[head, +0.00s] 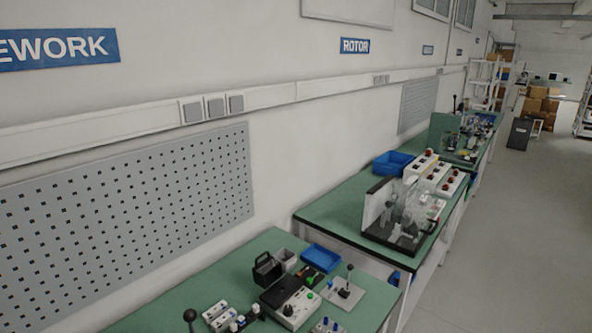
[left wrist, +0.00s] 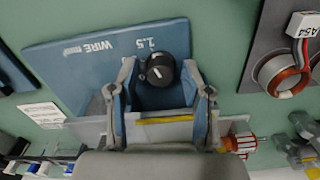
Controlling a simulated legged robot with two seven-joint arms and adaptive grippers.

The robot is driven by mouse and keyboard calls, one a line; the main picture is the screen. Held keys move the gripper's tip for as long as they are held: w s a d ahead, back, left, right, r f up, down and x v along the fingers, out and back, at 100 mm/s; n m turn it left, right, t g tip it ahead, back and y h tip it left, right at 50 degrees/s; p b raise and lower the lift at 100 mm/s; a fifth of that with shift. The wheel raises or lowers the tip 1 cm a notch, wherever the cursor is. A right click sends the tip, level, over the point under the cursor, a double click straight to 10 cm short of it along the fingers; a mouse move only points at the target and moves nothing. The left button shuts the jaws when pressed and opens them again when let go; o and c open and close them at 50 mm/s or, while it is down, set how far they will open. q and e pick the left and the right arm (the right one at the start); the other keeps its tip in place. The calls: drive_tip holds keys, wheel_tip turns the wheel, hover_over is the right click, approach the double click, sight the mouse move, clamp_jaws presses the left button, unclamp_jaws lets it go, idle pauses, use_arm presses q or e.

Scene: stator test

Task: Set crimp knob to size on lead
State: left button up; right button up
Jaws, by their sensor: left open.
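The black crimp knob (left wrist: 160,70) with a white pointer mark sits on a blue plate (left wrist: 85,65) printed "WIRE" and "1.5" in the left wrist view. The pointer's exact setting is too small to read surely. My left gripper (left wrist: 160,82) is open, with one finger on each side of the knob; I cannot tell whether either finger touches it. A copper coil (left wrist: 287,77) with a white tag (left wrist: 303,25) reading "A54" lies at the right. My right gripper is in neither view.
The head view shows green benches along a wall, with a near bench (head: 235,275) holding black-handled devices and a blue tray (head: 321,257). A clear-guarded machine (head: 405,215) stands on the second bench. The floor (head: 510,240) at right is clear.

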use_arm(q)
drive_tip(key=shift+r, duration=0.15)
wheel_tip(320, 180, up, 6)
drive_tip(key=shift+f+p, duration=0.1)
drive_tip(key=shift+p, duration=1.15)
